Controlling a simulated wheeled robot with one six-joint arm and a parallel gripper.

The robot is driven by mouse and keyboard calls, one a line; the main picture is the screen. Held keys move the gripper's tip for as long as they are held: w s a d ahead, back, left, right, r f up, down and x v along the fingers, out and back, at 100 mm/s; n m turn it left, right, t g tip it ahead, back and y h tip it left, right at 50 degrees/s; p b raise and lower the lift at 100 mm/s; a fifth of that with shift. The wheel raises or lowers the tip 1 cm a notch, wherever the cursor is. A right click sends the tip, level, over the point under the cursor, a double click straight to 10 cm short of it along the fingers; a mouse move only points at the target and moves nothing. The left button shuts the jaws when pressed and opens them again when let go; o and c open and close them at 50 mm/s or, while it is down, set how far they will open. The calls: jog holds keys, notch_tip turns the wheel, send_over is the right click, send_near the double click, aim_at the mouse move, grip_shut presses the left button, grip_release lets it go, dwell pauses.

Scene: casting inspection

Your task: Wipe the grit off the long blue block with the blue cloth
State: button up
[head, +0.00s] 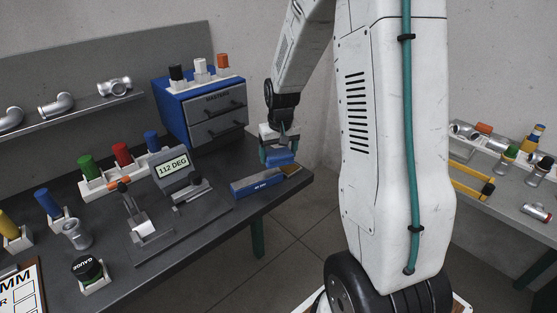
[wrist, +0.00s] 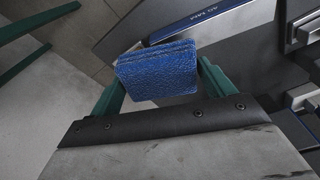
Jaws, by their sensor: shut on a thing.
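The long blue block (head: 257,183) lies on the dark table near its right end. It also shows in the wrist view (wrist: 187,23), at the top, partly hidden behind the cloth. No grit can be made out on it at this size. My gripper (head: 278,153) is shut on the folded blue cloth (head: 280,158), with one green finger on each side of it. The cloth fills the middle of the wrist view (wrist: 158,72). In the head view it is just behind and right of the block; I cannot tell whether they touch.
A small tan piece (head: 291,169) lies near the table's right edge. A grey display reading 112 DEG (head: 173,167) and clamp fixtures (head: 190,190) stand left of the block. A blue and grey drawer unit (head: 215,110) is behind. Floor lies right of the table.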

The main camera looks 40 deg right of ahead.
jog(key=shift+r, duration=2.5)
